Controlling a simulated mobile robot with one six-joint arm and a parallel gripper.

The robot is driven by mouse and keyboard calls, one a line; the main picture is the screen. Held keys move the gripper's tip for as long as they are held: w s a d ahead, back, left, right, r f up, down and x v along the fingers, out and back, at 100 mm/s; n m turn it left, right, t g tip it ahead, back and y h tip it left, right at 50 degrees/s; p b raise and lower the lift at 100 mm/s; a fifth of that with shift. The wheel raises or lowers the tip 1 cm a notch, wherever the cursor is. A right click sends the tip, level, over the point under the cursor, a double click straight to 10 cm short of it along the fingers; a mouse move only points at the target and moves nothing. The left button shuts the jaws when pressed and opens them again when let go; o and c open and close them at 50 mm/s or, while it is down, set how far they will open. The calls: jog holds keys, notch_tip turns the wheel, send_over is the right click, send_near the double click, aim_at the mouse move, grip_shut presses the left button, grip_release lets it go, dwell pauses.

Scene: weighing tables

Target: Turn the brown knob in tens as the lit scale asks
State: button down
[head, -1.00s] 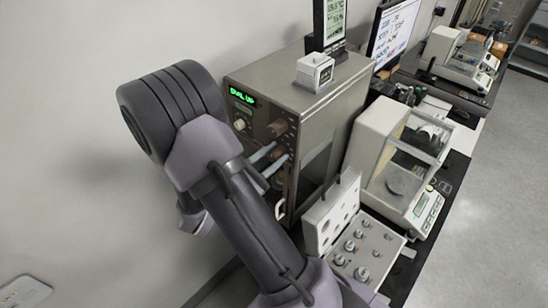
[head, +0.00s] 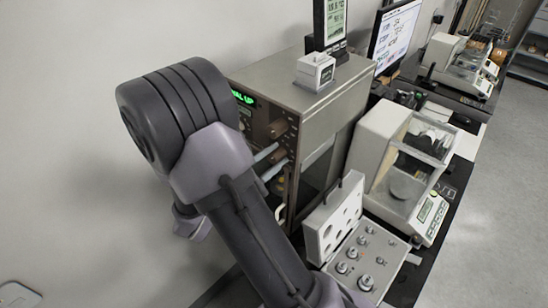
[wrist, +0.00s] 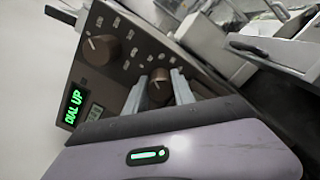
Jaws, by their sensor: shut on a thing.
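The scale is a tall brown-fronted metal cabinet (head: 300,88) with a lit green display (head: 243,98); it reads "DIAL UP" in the wrist view (wrist: 72,110). Two brown knobs show on its front. One knob (wrist: 158,86) is between the fingers of my gripper (wrist: 156,90), which is shut on it; in the head view this knob (head: 278,155) is partly covered by the fingers. The other brown knob (wrist: 101,47) is free, above the gripped one in the head view (head: 278,128). A small second readout (wrist: 95,114) sits beside the display, its digits unreadable.
A small white block device (head: 315,70) and an upright screen stand on the cabinet. An open case of metal weights (head: 335,225) and a glass-sided balance (head: 375,150) stand to the right. A monitor and more balances are farther back. My arm covers the cabinet's left side.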

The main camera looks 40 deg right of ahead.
jog(key=c, duration=1.1)
grip_release()
jog(key=shift+o, duration=0.2)
jog(key=shift+a, duration=0.1)
jog(key=s+a+p, duration=0.1)
jog(key=a, duration=1.6)
jog(key=shift+s, duration=0.2)
jog(key=shift+a, duration=0.1)
